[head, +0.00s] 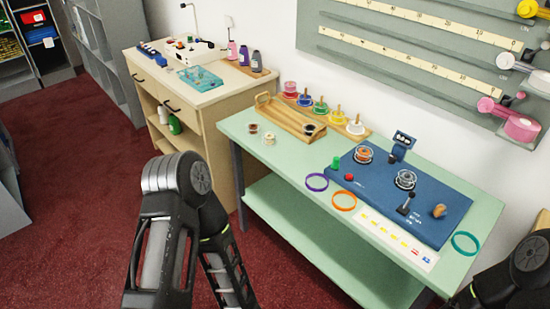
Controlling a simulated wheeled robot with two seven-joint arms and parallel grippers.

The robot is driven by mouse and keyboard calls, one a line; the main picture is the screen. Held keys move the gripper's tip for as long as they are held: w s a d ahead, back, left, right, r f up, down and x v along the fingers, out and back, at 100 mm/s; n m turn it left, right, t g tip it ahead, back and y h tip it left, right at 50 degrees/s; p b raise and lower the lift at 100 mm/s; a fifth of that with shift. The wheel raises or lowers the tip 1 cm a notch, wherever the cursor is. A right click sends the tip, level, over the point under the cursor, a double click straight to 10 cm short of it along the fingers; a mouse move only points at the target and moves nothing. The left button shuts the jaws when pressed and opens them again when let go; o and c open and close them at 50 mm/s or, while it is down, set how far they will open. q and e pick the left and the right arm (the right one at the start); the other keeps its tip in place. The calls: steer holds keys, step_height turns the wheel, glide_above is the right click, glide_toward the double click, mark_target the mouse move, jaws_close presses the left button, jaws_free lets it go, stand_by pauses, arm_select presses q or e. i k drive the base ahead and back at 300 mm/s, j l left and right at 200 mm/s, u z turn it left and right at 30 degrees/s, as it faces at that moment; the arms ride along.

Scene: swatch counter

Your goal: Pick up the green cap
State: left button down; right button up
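A small green piece (336,163), which looks like the green cap, stands at the left back edge of the blue board (440,225) on the pale green table. It is small, and I cannot make out its exact shape. My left arm's elbow and forearm show at the lower left, in front of the table, but its gripper is out of the frame. Only a bit of my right arm shows at the bottom right corner, and its gripper is out of the frame too. Nothing covers the green piece.
A wooden tray (290,117) and a rack of coloured spools stand behind. The table's front left is clear.

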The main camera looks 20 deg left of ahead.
mark_target(335, 166)
steer(key=u, duration=0.15)
steer(key=i+j+z, duration=0.15)
steer(key=z, duration=0.25)
steer(key=i+j+z, duration=0.15)
steer(key=z, duration=0.25)
steer(key=i+j+z, duration=0.15)
steer(key=z, duration=0.25)
steer(key=k+j, duration=0.05)
steer(key=j, duration=0.05)
